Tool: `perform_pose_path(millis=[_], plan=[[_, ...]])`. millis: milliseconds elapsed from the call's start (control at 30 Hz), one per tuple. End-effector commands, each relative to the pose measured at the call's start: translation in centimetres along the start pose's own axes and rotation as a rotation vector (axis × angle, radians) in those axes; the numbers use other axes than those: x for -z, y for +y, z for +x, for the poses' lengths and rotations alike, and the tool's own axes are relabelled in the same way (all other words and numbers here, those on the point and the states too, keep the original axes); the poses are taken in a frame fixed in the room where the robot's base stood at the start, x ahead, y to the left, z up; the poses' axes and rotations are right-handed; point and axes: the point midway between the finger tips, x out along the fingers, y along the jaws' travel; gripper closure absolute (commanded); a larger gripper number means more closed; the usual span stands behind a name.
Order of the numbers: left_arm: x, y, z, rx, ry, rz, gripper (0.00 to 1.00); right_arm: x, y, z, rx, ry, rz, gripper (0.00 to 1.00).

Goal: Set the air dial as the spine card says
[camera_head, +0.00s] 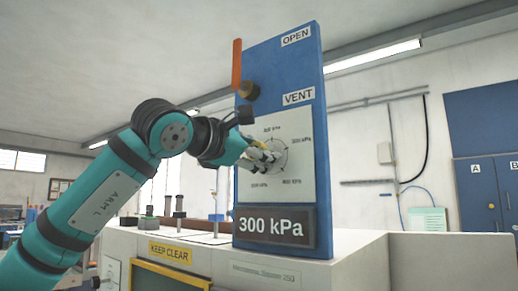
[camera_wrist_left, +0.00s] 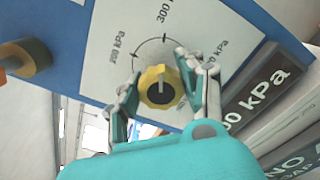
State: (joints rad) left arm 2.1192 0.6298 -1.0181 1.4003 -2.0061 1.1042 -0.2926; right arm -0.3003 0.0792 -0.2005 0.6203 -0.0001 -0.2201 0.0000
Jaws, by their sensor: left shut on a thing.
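The air dial is a white plate (camera_head: 296,130) with printed pressure marks on an upright blue panel (camera_head: 283,62). Its yellow knob (camera_wrist_left: 158,86) shows in the left wrist view, with a pale pointer line aimed roughly toward the mark that begins with 300. My left gripper (camera_head: 264,156) is at the dial, and in the left wrist view its fingers (camera_wrist_left: 170,92) are shut on the knob from both sides. In the head view the gripper hides most of the knob. A dark display (camera_head: 275,226) below reads 300 kPa. I cannot make out a spine card.
An orange lever (camera_head: 237,65) stands upright on a brass valve at the panel's left edge, near labels OPEN and VENT. A white machine top with a KEEP CLEAR sign (camera_head: 170,253) lies below. Several small posts stand left of the panel. Blue cabinets (camera_head: 489,195) are at right.

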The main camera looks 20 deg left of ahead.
Motion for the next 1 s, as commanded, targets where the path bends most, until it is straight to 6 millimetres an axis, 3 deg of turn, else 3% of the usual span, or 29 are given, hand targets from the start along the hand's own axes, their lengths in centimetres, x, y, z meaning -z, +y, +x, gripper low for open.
perform_pose_path(millis=[300, 833, 867, 1000], plan=[[-0.06, 0.0, -0.03, 0.0, -0.001, 0.116, 0.93, 0.06, 0.02, -0.46, 0.0, 0.0, 0.0, 0.6], [-0.03, -0.08, -0.02, 0.0, -0.001, 0.138, 0.93, 0.06, 0.05, -0.49, -0.001, 0.0, 0.001, 0.6], [-0.03, -0.08, -0.02, 0.0, -0.001, 0.138, 0.59, 0.06, 0.06, -0.49, -0.001, 0.0, 0.001, 0.6], [-0.03, -0.08, -0.01, 0.0, -0.001, 0.138, 0.4, 0.06, 0.06, -0.49, -0.001, 0.0, 0.001, 0.6]])
